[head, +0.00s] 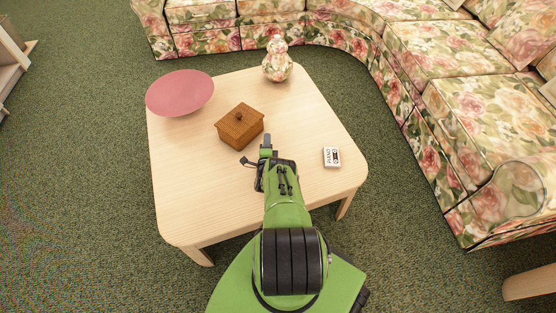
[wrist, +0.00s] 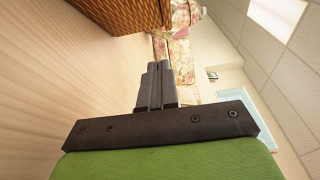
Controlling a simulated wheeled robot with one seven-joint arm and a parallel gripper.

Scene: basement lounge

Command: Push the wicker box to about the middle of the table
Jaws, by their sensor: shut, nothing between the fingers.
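The wicker box (head: 238,128) is brown with a knobbed lid and stands upright near the middle of the pale wooden table (head: 195,200), slightly toward the back. My gripper (head: 266,141) is shut and empty, just right of and in front of the box's right corner. In the wrist view the box (wrist: 100,14) fills the upper left, and my gripper's closed fingers (wrist: 157,75) point past its side. I cannot tell whether the fingers touch it.
A pink round dish (head: 180,92) is at the table's back left corner. A floral vase (head: 277,62) stands at the back. A small white card box (head: 332,157) lies to the right. A floral sofa (head: 450,60) curves behind and right. The table's front left is clear.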

